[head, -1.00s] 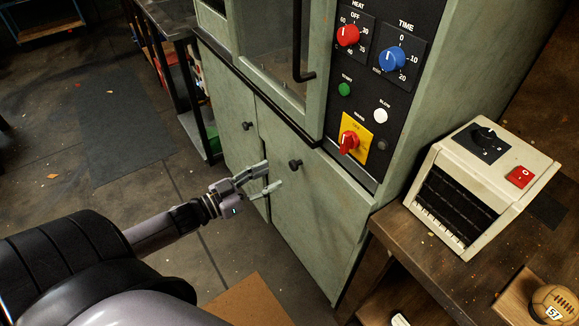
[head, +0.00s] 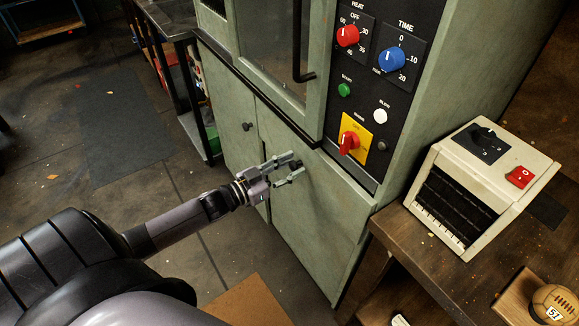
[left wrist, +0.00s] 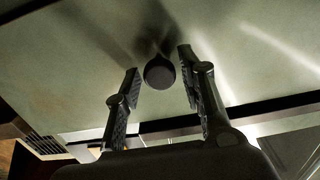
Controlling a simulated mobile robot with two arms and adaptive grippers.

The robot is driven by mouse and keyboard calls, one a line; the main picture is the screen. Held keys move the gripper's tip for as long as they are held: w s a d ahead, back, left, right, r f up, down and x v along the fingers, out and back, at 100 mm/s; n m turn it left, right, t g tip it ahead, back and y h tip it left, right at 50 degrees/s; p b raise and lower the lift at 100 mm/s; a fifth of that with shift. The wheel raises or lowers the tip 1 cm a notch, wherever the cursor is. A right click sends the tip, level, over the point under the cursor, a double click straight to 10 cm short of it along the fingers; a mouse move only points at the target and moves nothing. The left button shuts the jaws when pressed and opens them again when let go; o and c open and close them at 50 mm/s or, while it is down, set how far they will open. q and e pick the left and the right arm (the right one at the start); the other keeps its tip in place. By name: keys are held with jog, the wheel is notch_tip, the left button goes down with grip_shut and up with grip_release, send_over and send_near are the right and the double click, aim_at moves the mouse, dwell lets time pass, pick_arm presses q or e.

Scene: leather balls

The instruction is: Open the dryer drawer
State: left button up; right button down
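The dryer is a tall green cabinet (head: 318,220) with a control panel above and panels with dark round knobs below. My left gripper (head: 297,170) is open at the right lower panel, close to its dark knob (head: 299,163), which it partly hides in the head view. In the left wrist view the knob (left wrist: 159,73) lies between the two spread fingertips (left wrist: 160,62), with a gap on each side. The left lower panel has its own knob (head: 247,126). Both lower panels look closed. My right gripper is not in view.
The control panel carries a red heat dial (head: 347,35), a blue time dial (head: 392,58) and a red switch on yellow (head: 349,142). A wooden table (head: 427,278) at right holds a cream heater box (head: 478,180) and a leather ball (head: 555,305). Floor at left is open.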

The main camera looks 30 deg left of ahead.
pick_arm(q)
grip_shut()
jog(key=shift+s, duration=0.1)
dwell(0.6)
